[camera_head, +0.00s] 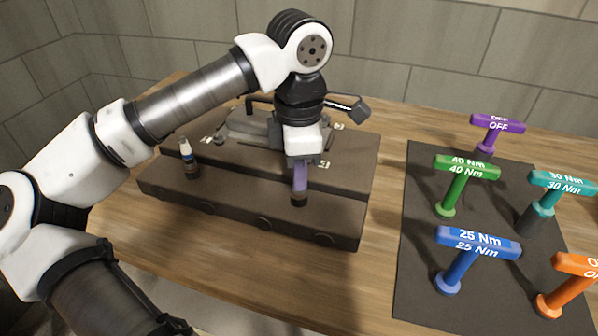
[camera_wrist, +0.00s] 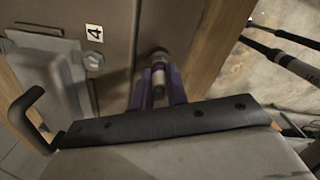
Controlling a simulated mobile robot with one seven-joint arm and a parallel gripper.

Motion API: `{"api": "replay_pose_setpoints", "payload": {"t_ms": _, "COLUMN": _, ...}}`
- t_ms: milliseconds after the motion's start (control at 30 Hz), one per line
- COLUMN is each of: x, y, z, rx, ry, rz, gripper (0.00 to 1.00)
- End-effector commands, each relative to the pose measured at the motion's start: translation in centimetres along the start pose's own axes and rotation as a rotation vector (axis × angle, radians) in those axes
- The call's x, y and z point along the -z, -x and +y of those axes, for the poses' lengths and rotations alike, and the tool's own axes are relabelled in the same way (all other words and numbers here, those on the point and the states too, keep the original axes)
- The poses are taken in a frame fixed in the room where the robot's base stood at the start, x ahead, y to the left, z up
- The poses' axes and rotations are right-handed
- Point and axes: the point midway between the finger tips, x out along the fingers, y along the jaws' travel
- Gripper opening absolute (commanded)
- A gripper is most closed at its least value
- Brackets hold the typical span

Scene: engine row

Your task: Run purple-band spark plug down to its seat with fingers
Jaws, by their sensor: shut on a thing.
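My gripper (camera_head: 300,182) points down at the right end of the front ledge of the dark engine block (camera_head: 235,215). Its narrow purple fingers are shut on a spark plug (camera_wrist: 158,78), which shows between them in the wrist view. The plug stands at a dark round port (camera_head: 299,201) in the block, near the label 4 (camera_wrist: 94,33). The fingers hide most of the plug in the head view, and I cannot make out its band apart from the purple fingers. How deep the plug sits cannot be told.
Another plug (camera_head: 187,158) with a white top and blue band stands at the block's left. A grey part with a black handle (camera_wrist: 40,90) lies close by. On the right, a dark mat (camera_head: 420,275) holds several coloured T-handle wrenches, including a blue one (camera_head: 462,262) and a green one (camera_head: 455,188).

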Motion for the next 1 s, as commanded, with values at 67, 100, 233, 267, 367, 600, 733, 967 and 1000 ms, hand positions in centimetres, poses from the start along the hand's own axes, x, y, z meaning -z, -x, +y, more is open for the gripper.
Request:
{"api": "replay_pose_setpoints", "payload": {"t_ms": 67, "x": -0.03, "y": -0.03, "z": 0.02, "rx": 0.000, "ry": -0.044, "rz": -0.001, "gripper": 0.00}}
{"api": "replay_pose_setpoints", "payload": {"t_ms": 100, "x": -0.03, "y": -0.01, "z": 0.03, "rx": -0.001, "ry": -0.054, "rz": -0.001, "gripper": 0.00}}
{"api": "replay_pose_setpoints", "payload": {"t_ms": 233, "x": -0.02, "y": 0.04, "z": 0.03, "rx": -0.001, "ry": -0.059, "rz": 0.000, "gripper": 0.00}}
{"api": "replay_pose_setpoints", "payload": {"t_ms": 267, "x": -0.02, "y": 0.04, "z": 0.03, "rx": -0.001, "ry": -0.059, "rz": -0.001, "gripper": 0.00}}
{"api": "replay_pose_setpoints", "payload": {"t_ms": 367, "x": -0.02, "y": 0.04, "z": 0.03, "rx": -0.001, "ry": -0.058, "rz": -0.001, "gripper": 0.00}}
{"api": "replay_pose_setpoints", "payload": {"t_ms": 600, "x": -0.01, "y": 0.03, "z": 0.02, "rx": -0.001, "ry": -0.056, "rz": 0.000, "gripper": 0.32}}
{"api": "replay_pose_setpoints", "payload": {"t_ms": 733, "x": -0.01, "y": 0.02, "z": 0.01, "rx": 0.000, "ry": -0.056, "rz": 0.000, "gripper": 0.41}}
{"api": "replay_pose_setpoints", "payload": {"t_ms": 967, "x": -0.01, "y": 0.13, "z": 0.03, "rx": 0.000, "ry": -0.056, "rz": 0.000, "gripper": 0.41}}
{"api": "replay_pose_setpoints", "payload": {"t_ms": 1000, "x": -0.01, "y": 0.31, "z": 0.05, "rx": -0.001, "ry": -0.055, "rz": 0.000, "gripper": 0.41}}
